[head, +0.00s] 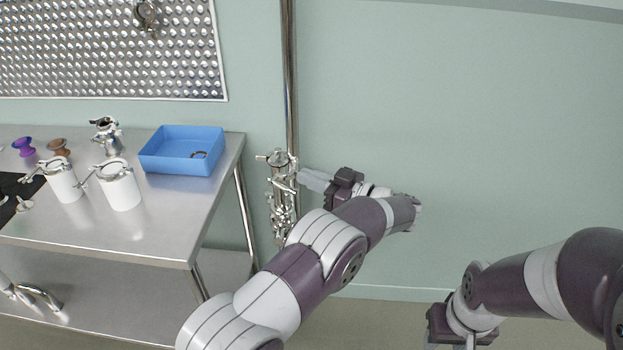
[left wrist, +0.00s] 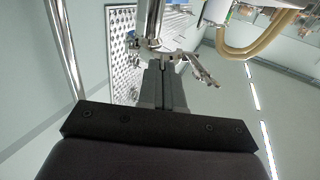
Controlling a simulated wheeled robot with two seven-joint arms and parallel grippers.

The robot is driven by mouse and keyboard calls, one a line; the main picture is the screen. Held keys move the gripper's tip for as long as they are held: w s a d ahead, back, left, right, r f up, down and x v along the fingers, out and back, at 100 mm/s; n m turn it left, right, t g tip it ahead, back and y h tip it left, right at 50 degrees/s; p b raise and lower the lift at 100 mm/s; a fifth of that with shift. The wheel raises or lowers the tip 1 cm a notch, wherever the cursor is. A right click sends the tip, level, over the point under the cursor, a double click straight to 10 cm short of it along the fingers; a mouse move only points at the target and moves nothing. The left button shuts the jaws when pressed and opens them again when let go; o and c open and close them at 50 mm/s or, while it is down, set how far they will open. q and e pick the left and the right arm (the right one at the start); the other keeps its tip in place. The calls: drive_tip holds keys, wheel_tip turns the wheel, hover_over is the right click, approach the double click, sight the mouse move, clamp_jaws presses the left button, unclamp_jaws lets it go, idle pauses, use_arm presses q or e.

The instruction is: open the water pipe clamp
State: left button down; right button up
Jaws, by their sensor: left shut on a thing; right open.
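The water pipe (head: 290,80) runs down the green wall to a cluster of steel fittings. The water pipe clamp (head: 283,178) is a small shiny part among these fittings; its exact outline is hard to make out. My left gripper (head: 301,175) reaches it from the right, with its fingertips against the fittings. In the left wrist view the fingers (left wrist: 162,68) are close together on the clamp (left wrist: 155,50), and a metal lever (left wrist: 200,70) sticks out to the right. The fingers hide part of the clamp. My right gripper (head: 455,335) is low, away from the pipe, partly cut off by the frame.
A steel table (head: 150,225) stands left of the pipe. It bears a blue bin (head: 165,168), two white vats (head: 120,188) (head: 64,183), a steel fitting (head: 108,140) and purple and brown spools. A perforated panel (head: 110,50) hangs above. The wall right of the pipe is bare.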

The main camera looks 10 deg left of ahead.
use_arm(q)
drive_tip(key=shift+r, duration=0.2)
drive_tip(key=c, duration=1.5)
unclamp_jaws()
drive_tip(key=shift+o, duration=1)
drive_tip(key=shift+a+f, duration=0.1)
drive_tip(key=shift+f, duration=0.05)
drive_tip(key=b+v, duration=0.1)
drive_tip(key=v, duration=1.1)
drive_tip(key=shift+d+b, duration=0.3)
drive_tip(key=shift+s, duration=0.15)
